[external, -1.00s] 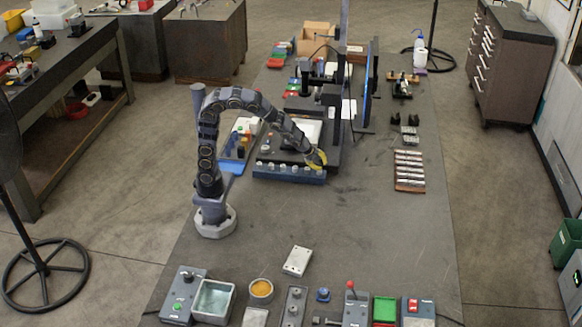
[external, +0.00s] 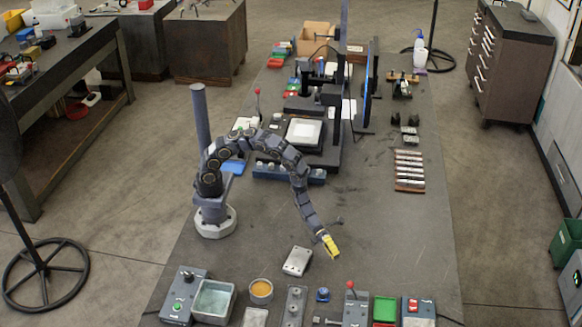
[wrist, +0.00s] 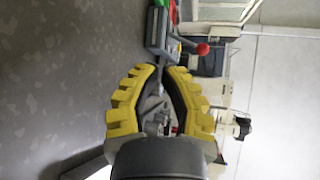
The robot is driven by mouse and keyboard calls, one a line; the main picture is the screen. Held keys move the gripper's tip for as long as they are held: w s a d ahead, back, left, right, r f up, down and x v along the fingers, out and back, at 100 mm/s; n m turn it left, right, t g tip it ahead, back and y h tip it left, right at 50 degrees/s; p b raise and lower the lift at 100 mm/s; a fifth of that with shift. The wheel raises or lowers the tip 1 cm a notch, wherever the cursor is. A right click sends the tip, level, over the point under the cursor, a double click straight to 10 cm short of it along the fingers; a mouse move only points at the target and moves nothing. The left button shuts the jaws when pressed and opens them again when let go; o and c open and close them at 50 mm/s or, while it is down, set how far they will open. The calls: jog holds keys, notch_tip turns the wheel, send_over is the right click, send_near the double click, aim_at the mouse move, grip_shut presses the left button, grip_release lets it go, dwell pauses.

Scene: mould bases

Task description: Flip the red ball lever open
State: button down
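A lever with a red ball (external: 351,284) stands upright on a grey box (external: 356,308) near the front edge of the bench. In the wrist view the red ball (wrist: 202,48) is on a stalk beyond the fingertips and to their right, next to the grey box (wrist: 157,32). My gripper (external: 333,250), with yellow ribbed fingers, is in the air behind and left of the lever, apart from it. In the wrist view my gripper (wrist: 164,68) has its fingertips drawn close together, with nothing visibly held.
A green tray (external: 384,309) and a grey box with a red button (external: 418,308) stand right of the lever. A blue knob (external: 323,294) is to its left. A light grey block (external: 297,261) lies left of my gripper. A second red-ball lever (external: 257,91) is far back.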

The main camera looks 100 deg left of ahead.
aim_at(353, 291)
jog(key=s+d+h, duration=0.1)
jog(key=s+d+m+h, duration=0.1)
jog(key=s+d, duration=0.1)
jog(key=s+d+h, duration=0.2)
jog(key=shift+s+d+r, duration=0.1)
jog(key=shift+d+r, duration=0.05)
jog(key=shift+r, duration=0.15)
jog(key=shift+s+t+h, duration=0.3)
jog(key=shift+s, duration=0.25)
jog(key=shift+w+d, duration=0.25)
jog(key=shift+d, duration=0.2)
jog(key=x, duration=0.8)
jog(key=shift+w+d+r, duration=0.1)
jog(key=shift+w+r, duration=0.05)
jog(key=w, duration=0.2)
jog(key=w+d, duration=0.1)
jog(key=shift+r, duration=0.25)
jog(key=shift+w+d+r, duration=0.15)
jog(key=shift+w, duration=0.5)
